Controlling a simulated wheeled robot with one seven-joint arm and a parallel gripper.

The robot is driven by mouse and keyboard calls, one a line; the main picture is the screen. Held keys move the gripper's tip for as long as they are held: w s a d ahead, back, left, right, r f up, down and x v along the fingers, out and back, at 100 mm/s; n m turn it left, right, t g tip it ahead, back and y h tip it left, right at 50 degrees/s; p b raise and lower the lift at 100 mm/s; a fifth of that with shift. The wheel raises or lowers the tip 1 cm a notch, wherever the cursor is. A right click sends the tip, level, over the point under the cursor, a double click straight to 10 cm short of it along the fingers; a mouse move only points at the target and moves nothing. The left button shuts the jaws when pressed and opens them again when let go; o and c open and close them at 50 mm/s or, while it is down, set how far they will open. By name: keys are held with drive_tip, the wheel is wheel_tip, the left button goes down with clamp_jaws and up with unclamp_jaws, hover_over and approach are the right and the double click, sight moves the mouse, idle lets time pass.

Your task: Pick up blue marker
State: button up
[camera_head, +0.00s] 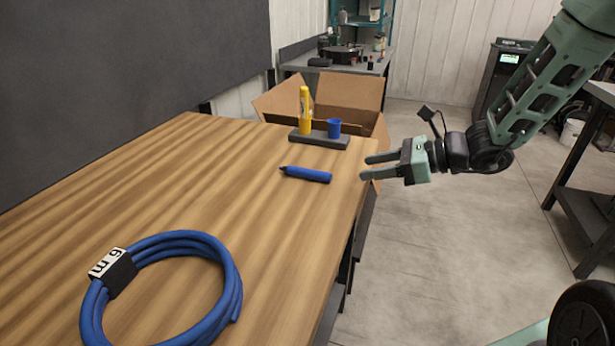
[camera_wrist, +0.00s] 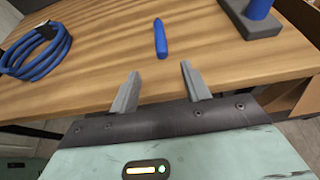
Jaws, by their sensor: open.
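The blue marker (camera_head: 306,174) lies on its side on the wooden table, near the right edge, with its dark tip pointing left. It also shows in the wrist view (camera_wrist: 160,38), beyond and between my fingers. My gripper (camera_head: 372,167) is open and empty, to the right of the marker at the table's right edge. In the wrist view its two fingers (camera_wrist: 160,88) are apart, with bare wood between them and the marker. The gripper does not touch the marker.
A dark holder (camera_head: 320,139) with a yellow marker (camera_head: 305,110) and a blue cap or cup (camera_head: 334,128) stands behind the marker. A coiled blue cable (camera_head: 225,290) lies at the front left. An open cardboard box (camera_head: 345,92) is beyond the table (camera_head: 150,195). The tabletop around the marker is clear.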

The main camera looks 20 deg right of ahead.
sight(327, 173)
drive_tip(key=x, duration=1.1)
drive_tip(key=shift+w, duration=0.25)
clamp_jaws()
